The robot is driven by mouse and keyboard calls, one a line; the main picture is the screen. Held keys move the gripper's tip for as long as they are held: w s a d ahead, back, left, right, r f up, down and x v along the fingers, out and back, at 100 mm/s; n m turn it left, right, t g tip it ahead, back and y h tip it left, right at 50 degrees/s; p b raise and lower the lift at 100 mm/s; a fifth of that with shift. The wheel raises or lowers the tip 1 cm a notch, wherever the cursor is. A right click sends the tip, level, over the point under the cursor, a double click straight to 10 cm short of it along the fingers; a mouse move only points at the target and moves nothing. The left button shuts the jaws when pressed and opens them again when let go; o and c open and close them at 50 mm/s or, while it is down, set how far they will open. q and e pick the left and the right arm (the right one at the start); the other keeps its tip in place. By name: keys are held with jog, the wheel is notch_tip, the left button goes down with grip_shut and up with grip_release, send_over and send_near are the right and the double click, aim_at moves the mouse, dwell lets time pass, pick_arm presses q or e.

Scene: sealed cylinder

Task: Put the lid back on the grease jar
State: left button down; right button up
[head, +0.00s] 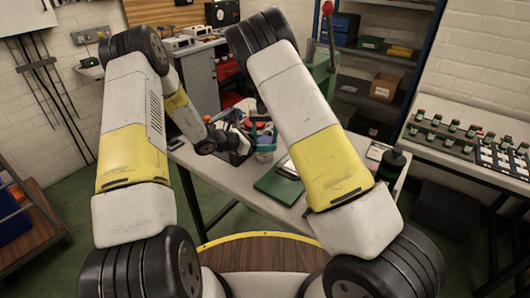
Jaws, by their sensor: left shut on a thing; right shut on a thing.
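My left gripper (243,143) is over the far left part of the table, small and dark in the head view. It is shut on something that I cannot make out. A small greyish container (265,153) with a dark rim is right beside it. It may be the grease jar, but I cannot tell for sure. Small red, orange and blue items show just behind it. I cannot pick out the lid. My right arm crosses the middle of the view, and its gripper is hidden behind my own arm link.
A green press (322,70) with a red-knobbed lever stands at the table's back. A side bench (478,165) with several small green-capped items is at right.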

jog(key=o, duration=1.5)
jog(key=shift+o, duration=0.2)
jog(key=shift+r, duration=0.1)
jog(key=shift+r, duration=2.2)
jog(key=shift+c, duration=0.8)
jog(key=n, duration=0.1)
jog(key=r+n, duration=0.1)
jog(key=n, duration=0.2)
jog(key=shift+r+n, duration=0.3)
jog(key=shift+n, duration=0.1)
jog(key=n, duration=0.1)
jog(key=r+n, duration=0.1)
jog(key=n, duration=0.1)
jog(key=r+n, duration=0.1)
jog(key=n, duration=0.1)
